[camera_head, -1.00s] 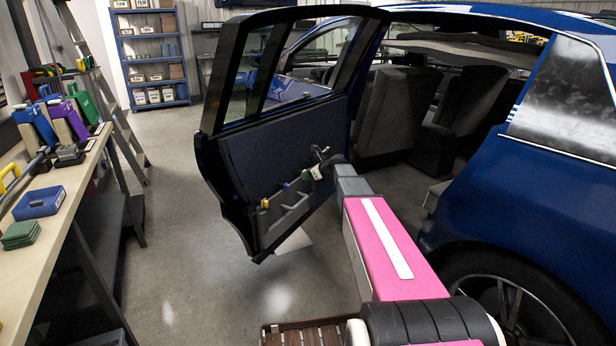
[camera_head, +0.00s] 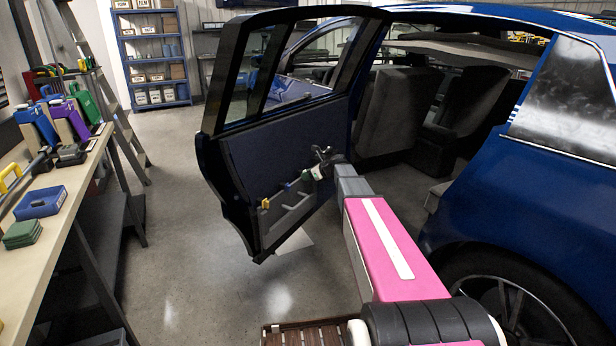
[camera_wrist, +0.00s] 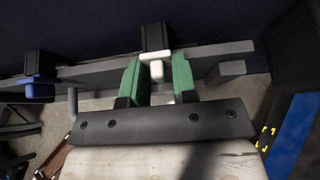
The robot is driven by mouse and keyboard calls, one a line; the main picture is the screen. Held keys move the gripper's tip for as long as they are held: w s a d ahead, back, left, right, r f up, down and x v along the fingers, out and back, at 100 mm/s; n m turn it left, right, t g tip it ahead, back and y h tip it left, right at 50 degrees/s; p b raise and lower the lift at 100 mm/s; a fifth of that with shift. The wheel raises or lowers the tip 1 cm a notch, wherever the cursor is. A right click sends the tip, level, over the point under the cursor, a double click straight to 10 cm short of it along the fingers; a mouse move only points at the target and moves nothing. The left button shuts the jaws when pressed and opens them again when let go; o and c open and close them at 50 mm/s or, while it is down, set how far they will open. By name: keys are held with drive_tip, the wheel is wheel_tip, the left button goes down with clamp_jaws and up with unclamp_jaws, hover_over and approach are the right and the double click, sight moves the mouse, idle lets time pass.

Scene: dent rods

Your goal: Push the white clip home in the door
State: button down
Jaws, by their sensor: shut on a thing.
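The white clip (camera_wrist: 157,71) shows in the wrist view between the two green fingers of my gripper (camera_wrist: 156,80), which is shut on it. The clip's far end lies at a black block (camera_wrist: 154,37) on the door's grey rail (camera_wrist: 208,51). I cannot tell how deep the clip sits. In the head view my gripper (camera_head: 318,172) is at the inner side of the open blue car door (camera_head: 250,160), near the right end of its grey lower panel. The clip is too small to make out clearly there.
A blue clip (camera_wrist: 39,88) sits on the rail to the left of my gripper. A yellow clip (camera_head: 265,203) is farther left on the door. The workbench (camera_head: 75,195) with tools stands at the left, with open floor (camera_head: 190,240) between it and the door.

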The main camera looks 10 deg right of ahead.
drive_tip(key=shift+a, duration=0.1)
drive_tip(key=c, duration=0.8)
unclamp_jaws()
drive_tip(key=v, duration=1)
drive_tip(key=s+a+f+n+g+h, duration=0.1)
drive_tip(key=s+f+n+g+h, duration=0.1)
drive_tip(key=s+f+n, duration=0.4)
drive_tip(key=s+a+f+n+g+h, duration=0.2)
drive_tip(key=s+f+n+g+h, duration=0.1)
drive_tip(key=s+n, duration=0.8)
drive_tip(key=s+a+f+n+g+h, duration=0.1)
drive_tip(key=s+f+n+h, duration=0.3)
drive_tip(key=s, duration=1.2)
drive_tip(key=shift+a+f+n+g, duration=0.2)
drive_tip(key=shift+f+n+g, duration=0.25)
drive_tip(key=shift+f+n, duration=0.8)
drive_tip(key=shift+a+f+n+g, duration=0.2)
drive_tip(key=shift+f+n+g, duration=0.25)
drive_tip(key=shift+f+n, duration=0.75)
